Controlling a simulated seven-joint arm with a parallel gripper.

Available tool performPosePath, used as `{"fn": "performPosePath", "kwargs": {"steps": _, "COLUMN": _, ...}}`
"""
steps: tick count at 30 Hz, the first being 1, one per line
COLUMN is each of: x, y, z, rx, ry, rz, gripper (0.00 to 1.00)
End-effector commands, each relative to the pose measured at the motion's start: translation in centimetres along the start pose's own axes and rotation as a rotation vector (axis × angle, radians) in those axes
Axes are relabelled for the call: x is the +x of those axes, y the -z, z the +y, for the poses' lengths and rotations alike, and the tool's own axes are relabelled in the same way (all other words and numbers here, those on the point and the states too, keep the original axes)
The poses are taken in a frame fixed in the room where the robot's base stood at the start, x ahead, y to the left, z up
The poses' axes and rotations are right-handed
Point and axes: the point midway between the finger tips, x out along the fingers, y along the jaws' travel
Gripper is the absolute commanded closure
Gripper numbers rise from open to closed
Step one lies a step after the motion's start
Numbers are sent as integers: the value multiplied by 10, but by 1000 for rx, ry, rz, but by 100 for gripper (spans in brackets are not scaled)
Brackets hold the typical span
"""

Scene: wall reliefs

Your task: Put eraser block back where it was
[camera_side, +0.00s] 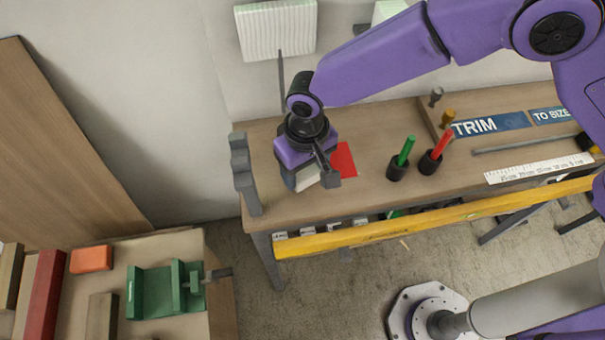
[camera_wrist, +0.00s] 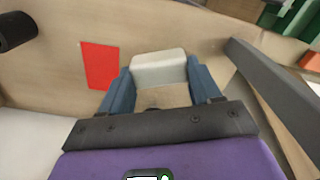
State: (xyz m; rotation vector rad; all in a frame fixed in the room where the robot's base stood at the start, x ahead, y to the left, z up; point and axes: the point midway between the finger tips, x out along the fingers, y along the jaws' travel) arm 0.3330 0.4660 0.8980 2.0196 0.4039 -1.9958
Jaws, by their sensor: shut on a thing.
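The eraser block (camera_wrist: 158,66) is a pale, whitish block with rounded edges. In the wrist view it sits between the two blue fingers of my gripper (camera_wrist: 160,80), which is shut on it. In the side view my gripper (camera_side: 303,181) points down over the left end of the workbench, and the pale eraser block (camera_side: 308,177) shows partly below it. A flat red patch (camera_side: 344,159) lies on the bench just right of my gripper; it also shows in the wrist view (camera_wrist: 100,65), left of the block. I cannot tell whether the block touches the bench.
The bench (camera_side: 375,171) holds a green marker (camera_side: 406,150) and a red marker (camera_side: 442,146) in dark holders, and a ruler (camera_side: 538,168). A grey upright bracket (camera_side: 245,177) stands at its left end. A lower table with a green vise (camera_side: 165,290) is at bottom left.

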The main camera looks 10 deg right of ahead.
Motion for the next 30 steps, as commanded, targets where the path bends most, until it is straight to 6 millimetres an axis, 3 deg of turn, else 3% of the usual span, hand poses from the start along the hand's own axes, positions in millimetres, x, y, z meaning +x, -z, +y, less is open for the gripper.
{"fn": "performPosePath", "kwargs": {"steps": 10, "x": 35, "y": 4, "z": -2, "rx": 1, "ry": -1, "rz": -1, "gripper": 81}}
{"fn": "performPosePath", "kwargs": {"steps": 22, "x": 40, "y": 4, "z": -3, "rx": 1, "ry": 0, "rz": 0, "gripper": 81}}
{"fn": "performPosePath", "kwargs": {"steps": 23, "x": 40, "y": 4, "z": -3, "rx": 0, "ry": 0, "rz": 0, "gripper": 34}}
{"fn": "performPosePath", "kwargs": {"steps": 25, "x": 40, "y": 4, "z": -3, "rx": 0, "ry": 0, "rz": 0, "gripper": 12}}
{"fn": "performPosePath", "kwargs": {"steps": 30, "x": 39, "y": 4, "z": -3, "rx": 1, "ry": 0, "rz": 0, "gripper": 12}}
